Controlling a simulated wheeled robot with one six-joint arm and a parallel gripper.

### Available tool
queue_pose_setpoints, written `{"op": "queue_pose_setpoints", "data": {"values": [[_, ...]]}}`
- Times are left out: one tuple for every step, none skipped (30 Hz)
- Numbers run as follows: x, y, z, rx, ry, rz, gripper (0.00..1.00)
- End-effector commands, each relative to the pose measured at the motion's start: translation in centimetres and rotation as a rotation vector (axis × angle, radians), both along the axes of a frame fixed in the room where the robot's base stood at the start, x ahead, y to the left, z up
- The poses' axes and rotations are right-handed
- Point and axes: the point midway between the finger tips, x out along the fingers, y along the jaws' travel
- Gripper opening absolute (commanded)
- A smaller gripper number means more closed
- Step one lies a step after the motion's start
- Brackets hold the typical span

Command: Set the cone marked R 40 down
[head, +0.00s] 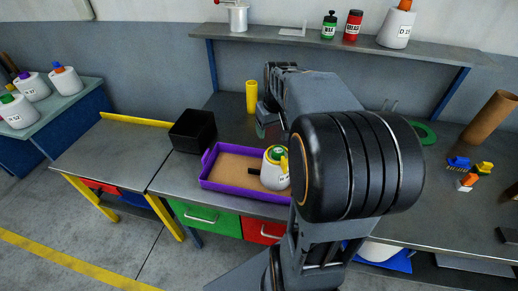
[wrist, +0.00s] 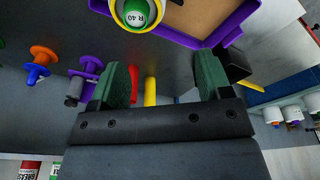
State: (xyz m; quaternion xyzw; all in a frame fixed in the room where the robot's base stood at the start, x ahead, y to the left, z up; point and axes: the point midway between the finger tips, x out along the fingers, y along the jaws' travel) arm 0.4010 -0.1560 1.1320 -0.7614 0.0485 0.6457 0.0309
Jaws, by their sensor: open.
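The cone marked R 40 (head: 275,173) is white with a green top. It stands upright at the right end of the purple tray (head: 240,193), which has a brown floor. In the wrist view, the cone's green top with its R 40 label (wrist: 135,13) shows at the upper edge, with yellow around it, and the rest is cut off. My gripper (wrist: 163,75) is open, its two green pads apart with nothing held between them. The cone lies beyond the fingertips, clear of both pads. In the head view my arm hides most of the gripper.
A black bin (head: 193,131) stands left of the tray. A yellow tube (head: 252,96) stands behind. A shelf (head: 340,43) with jars and a cone marked D 21 (head: 397,26) runs along the wall. Small coloured parts (head: 467,172) and a brown tube (head: 490,117) are at right.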

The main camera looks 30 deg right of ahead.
Motion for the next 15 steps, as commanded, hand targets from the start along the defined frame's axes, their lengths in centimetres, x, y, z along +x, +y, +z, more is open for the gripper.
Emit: {"op": "queue_pose_setpoints", "data": {"values": [[-0.9, 2.7, 0.7, -0.01, -0.029, 0.025, 0.72], [-1.5, 4.1, 0.9, -0.016, -0.045, 0.033, 0.72], [-2.3, 5.9, 1.0, -0.02, -0.065, 0.045, 0.72], [-2.9, 7.1, 1.1, -0.021, -0.08, 0.052, 0.72], [-3.6, 8.3, 1.1, -0.022, -0.096, 0.06, 0.72], [-4.6, 9.7, 1.0, -0.021, -0.116, 0.068, 0.72], [-5.2, 10.6, 0.9, -0.02, -0.131, 0.076, 0.72], [-5.9, 11.4, 0.8, -0.019, -0.146, 0.083, 0.72], [-6.7, 12.4, 0.6, -0.016, -0.162, 0.09, 0.72], [-7.2, 13.0, 0.5, -0.014, -0.174, 0.095, 0.72], [-7.7, 13.5, 0.3, -0.012, -0.184, 0.1, 0.72], [-8.3, 14.1, 0.1, -0.009, -0.196, 0.104, 0.72], [-8.7, 14.5, 0.0, -0.006, -0.203, 0.108, 0.72], [-9.0, 14.8, -0.2, -0.004, -0.209, 0.11, 0.72], [-9.3, 15.1, -0.3, -0.001, -0.217, 0.113, 0.72]]}}
